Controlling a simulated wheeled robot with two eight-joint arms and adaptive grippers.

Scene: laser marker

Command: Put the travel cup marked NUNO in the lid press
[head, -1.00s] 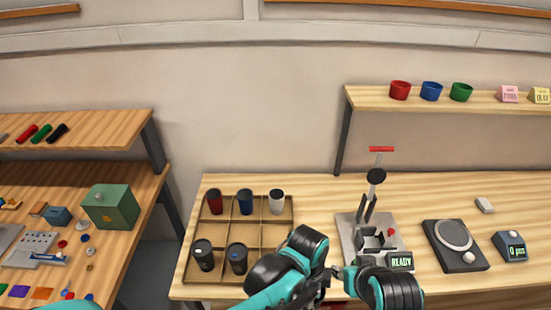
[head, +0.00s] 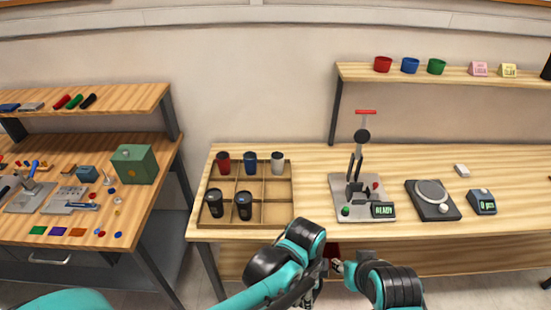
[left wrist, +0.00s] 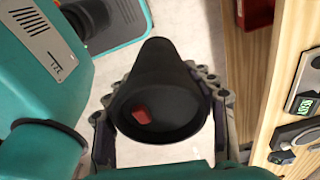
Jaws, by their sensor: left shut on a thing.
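My left gripper (left wrist: 160,128) is shut on a black cup-shaped thing (left wrist: 158,75), with a finger on each side in the left wrist view. A small red patch shows inside its dark round end; no name is readable on it. In the head view my left gripper (head: 310,288) is below the table's front edge, and the held thing is hard to make out. My right gripper (head: 338,267) is close beside it, its fingers too small to read. The lid press (head: 345,205) stands on the table with its lever up and a READY display (head: 383,210).
A wooden divided tray (head: 289,205) left of the press holds several cups, including red (head: 223,163), blue (head: 250,163) and grey (head: 277,162) ones. A scale (head: 433,200) and a small display box (head: 482,202) stand right of the press.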

